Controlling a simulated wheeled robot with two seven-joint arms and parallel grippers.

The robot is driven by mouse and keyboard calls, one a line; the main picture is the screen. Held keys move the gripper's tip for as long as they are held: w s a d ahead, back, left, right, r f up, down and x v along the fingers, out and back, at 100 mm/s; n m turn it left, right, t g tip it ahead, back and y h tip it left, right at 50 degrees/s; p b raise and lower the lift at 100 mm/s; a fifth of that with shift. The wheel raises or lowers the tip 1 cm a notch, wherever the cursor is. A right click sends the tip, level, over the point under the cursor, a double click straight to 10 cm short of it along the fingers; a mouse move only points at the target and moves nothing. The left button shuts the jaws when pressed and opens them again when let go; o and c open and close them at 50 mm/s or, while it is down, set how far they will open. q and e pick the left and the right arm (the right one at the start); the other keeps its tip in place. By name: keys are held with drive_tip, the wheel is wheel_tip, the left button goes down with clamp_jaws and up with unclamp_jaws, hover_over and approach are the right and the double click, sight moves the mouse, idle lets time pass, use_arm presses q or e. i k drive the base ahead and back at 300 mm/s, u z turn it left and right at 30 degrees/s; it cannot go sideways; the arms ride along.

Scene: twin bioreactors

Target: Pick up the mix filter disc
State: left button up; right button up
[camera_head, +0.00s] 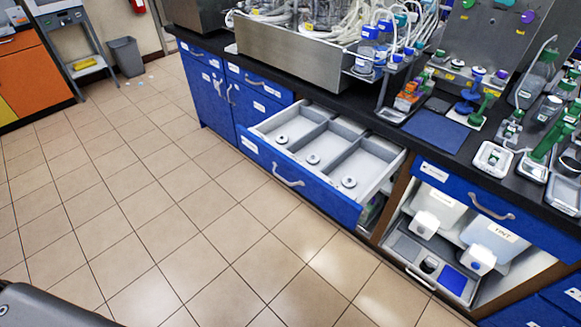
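An open drawer (303,188) in the blue cabinet has three grey compartments. Small round disc-like pieces with grey and white tops lie near the front of the compartments: one in the left compartment (282,139), one in the middle (313,159) and one in the right (348,182). They look alike, and any labels on them are too small to read, so I cannot tell which is the mix filter disc. Neither of my grippers is in view.
The black countertop (335,105) above the drawer is crowded with tubing, bottles and fittings. A blue mat (437,132) lies on it. An open lower cabinet at right holds white containers (490,240). The tiled floor (190,215) before the drawer is clear.

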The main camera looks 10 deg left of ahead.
sight(347, 182)
drive_tip(key=z, duration=0.15)
drive_tip(key=k, duration=0.4)
drive_tip(key=u, duration=0.6)
drive_tip(key=i, duration=1.4)
drive_tip(key=z, duration=0.45)
